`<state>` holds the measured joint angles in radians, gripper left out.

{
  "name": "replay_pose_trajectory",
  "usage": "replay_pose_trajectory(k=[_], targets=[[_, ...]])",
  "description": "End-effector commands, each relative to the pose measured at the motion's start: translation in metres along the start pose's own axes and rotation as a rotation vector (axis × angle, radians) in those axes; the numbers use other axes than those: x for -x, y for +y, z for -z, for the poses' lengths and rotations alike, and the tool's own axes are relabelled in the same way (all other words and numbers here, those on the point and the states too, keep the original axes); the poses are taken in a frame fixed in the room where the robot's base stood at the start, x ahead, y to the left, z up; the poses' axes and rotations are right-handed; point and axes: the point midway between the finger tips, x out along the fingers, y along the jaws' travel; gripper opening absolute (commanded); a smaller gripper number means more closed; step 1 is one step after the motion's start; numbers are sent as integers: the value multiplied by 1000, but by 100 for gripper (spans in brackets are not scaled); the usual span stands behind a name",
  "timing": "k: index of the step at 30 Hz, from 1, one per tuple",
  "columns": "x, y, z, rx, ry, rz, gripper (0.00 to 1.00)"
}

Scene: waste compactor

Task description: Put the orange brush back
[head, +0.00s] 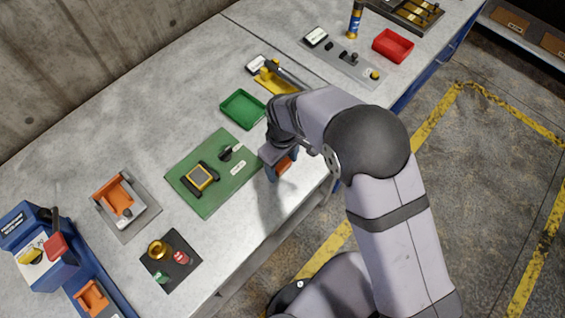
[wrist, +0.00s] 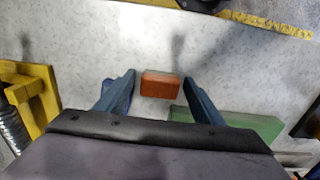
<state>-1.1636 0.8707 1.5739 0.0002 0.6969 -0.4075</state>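An orange block (head: 285,165), which may be the brush, is at my gripper (head: 279,168) near the front edge of the grey table, right of the green mat. In the wrist view the orange block (wrist: 160,86) shows between the two blue fingers of my gripper (wrist: 159,78). A gap shows on each side of it, so the fingers are open and apart from it. I cannot see bristles, nor tell whether the block rests on the table. Another orange piece (head: 113,193) sits in a grey holder (head: 133,221) at the left.
The green mat (head: 194,205) carries a yellow-framed device (head: 201,178) and a dark-handled item. A green tray (head: 242,108) and a yellow stand (head: 268,82) are behind my gripper. A red tray (head: 393,46) is at the far right. A dark mat (head: 159,263) holds small parts at the front left.

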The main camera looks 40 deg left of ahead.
Motion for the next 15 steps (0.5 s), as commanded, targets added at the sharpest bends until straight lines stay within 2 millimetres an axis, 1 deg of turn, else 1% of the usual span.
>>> replay_pose_trajectory(k=[8, 11, 15], targets=[[7, 0, 1, 0, 2, -1, 62], [16, 0, 1, 0, 3, -1, 62], [35, 1, 2, 0, 6, -2, 62]])
